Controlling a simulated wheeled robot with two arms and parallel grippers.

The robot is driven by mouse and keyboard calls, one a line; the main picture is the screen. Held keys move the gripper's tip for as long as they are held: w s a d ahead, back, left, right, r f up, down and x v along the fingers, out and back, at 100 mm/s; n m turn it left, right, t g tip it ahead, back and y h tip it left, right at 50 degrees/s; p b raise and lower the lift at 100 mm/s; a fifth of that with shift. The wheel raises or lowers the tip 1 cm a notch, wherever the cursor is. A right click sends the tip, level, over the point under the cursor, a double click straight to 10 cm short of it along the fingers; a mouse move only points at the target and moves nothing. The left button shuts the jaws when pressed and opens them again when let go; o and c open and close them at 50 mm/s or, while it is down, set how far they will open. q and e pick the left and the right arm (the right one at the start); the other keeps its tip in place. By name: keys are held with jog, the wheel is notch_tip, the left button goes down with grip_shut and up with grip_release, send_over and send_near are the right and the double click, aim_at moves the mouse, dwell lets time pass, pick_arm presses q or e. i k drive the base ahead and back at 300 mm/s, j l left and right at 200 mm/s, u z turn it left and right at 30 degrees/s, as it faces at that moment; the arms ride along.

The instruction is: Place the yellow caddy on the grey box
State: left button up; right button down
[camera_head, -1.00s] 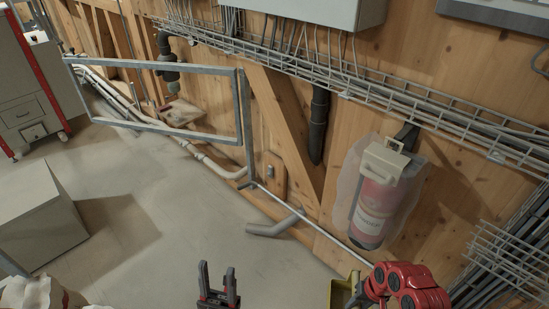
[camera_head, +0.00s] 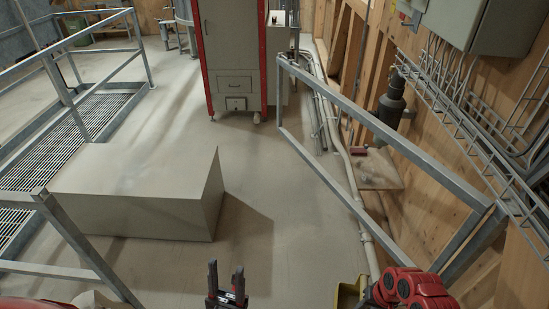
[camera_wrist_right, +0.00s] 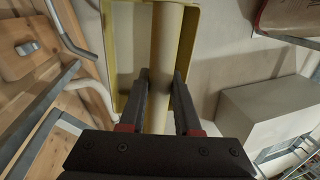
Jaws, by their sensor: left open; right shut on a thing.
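The yellow caddy (camera_head: 347,293) shows at the bottom edge of the head view, partly cut off and partly behind my right arm. In the right wrist view, my right gripper (camera_wrist_right: 160,82) is shut on the caddy's pale round handle bar, between the caddy's yellow walls (camera_wrist_right: 191,60). My right fingertips are hidden in the head view. The grey box (camera_head: 135,185) stands on the floor left of centre, its flat top bare. It also shows at the right of the right wrist view (camera_wrist_right: 275,112). My left gripper (camera_head: 227,280) is open and empty, in front of the box's right side.
Metal railings (camera_head: 85,250) stand left of the box, beside a floor grating (camera_head: 75,130). A grey metal frame (camera_head: 375,125) and a wooden wall with pipes bound the right side. A red-edged cabinet (camera_head: 233,60) stands behind. The floor between box and frame is clear.

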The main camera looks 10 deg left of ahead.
aim_at(174, 167)
jog(key=i+j+u, duration=0.15)
jog(key=i+u, duration=0.2)
jog(key=i, duration=0.35)
jog(key=i+u, duration=0.35)
jog(key=i, duration=0.4)
jog(key=i+l+u, duration=0.25)
jog(key=i+u, duration=0.15)
jog(key=i, duration=0.3)
jog(key=i+u, duration=0.75)
jog(key=i+l+u, duration=0.25)
jog(key=u, duration=0.15)
jog(key=i, duration=0.1)
